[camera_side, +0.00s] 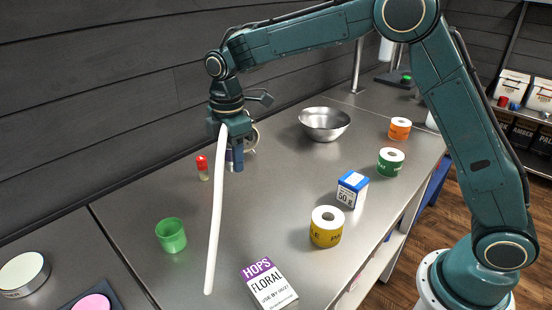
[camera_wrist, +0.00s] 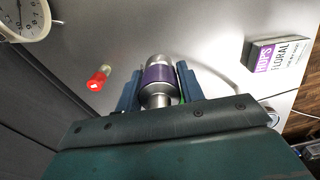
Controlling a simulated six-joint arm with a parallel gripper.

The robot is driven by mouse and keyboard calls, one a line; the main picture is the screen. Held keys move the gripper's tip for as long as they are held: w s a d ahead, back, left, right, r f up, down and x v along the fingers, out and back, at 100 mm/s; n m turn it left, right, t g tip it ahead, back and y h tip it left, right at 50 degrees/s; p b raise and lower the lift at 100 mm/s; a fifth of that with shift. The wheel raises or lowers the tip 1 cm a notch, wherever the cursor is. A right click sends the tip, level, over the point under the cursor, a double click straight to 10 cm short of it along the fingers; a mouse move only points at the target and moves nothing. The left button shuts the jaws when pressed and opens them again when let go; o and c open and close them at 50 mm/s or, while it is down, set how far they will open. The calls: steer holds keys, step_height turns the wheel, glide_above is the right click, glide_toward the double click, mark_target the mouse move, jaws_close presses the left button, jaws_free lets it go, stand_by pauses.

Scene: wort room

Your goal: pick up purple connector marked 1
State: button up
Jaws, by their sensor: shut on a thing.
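The purple connector (camera_wrist: 159,76) is a metal cylinder with a purple band, between my gripper's two blue fingers in the wrist view. No number can be read on it. My gripper (camera_side: 235,163) is shut on it, low over the steel bench, and hides most of it in the side view. I cannot tell whether the connector touches the bench. A white hose (camera_side: 215,215) runs from beside my gripper toward the front of the bench. It also shows right of the fingers in the wrist view (camera_wrist: 232,72); where it joins is hidden.
A red-capped vial (camera_side: 203,168) stands left of my gripper, and a clock (camera_wrist: 22,17) is close behind. A green cup (camera_side: 171,235), a hops box (camera_side: 268,283), a yellow label roll (camera_side: 326,227), a blue-white box (camera_side: 351,188) and a steel bowl (camera_side: 325,124) stand around. Mid-bench is clear.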

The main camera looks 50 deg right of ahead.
step_height(320, 180, up, 9)
steer(key=shift+r, duration=0.1)
stand_by(0.7)
